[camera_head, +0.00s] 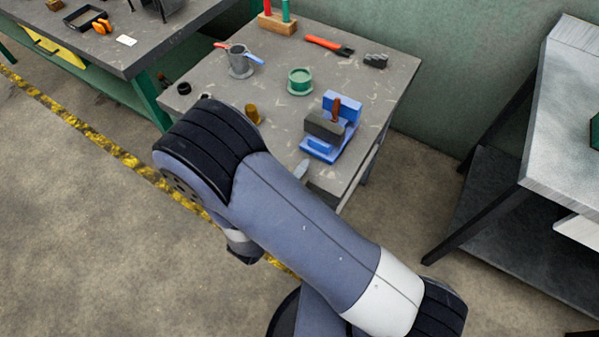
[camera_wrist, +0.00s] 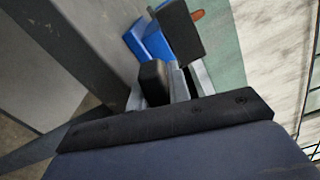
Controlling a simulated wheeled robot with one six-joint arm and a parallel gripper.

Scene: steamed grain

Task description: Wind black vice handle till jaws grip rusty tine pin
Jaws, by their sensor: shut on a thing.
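The blue vice (camera_head: 341,104) stands near the front right edge of the grey workbench, with a dark grey jaw block (camera_head: 322,126) on it. The rusty tine pin (camera_head: 336,108) stands upright between that block and the blue rear jaw; contact on both sides cannot be told. In the wrist view the vice (camera_wrist: 150,38), the dark block (camera_wrist: 180,32) and the pin's tip (camera_wrist: 197,15) show ahead. My gripper (camera_wrist: 168,80) is shut on the black vice handle (camera_wrist: 154,78), between its grey fingers. In the head view my arm hides most of my gripper (camera_head: 302,170).
On the workbench (camera_head: 390,85) are a green round pot (camera_head: 300,80), a grey mug-like holder (camera_head: 240,62), a brass piece (camera_head: 253,114), a red-handled tool (camera_head: 328,45) and a dark block (camera_head: 375,61). Another metal table (camera_head: 560,110) stands at right.

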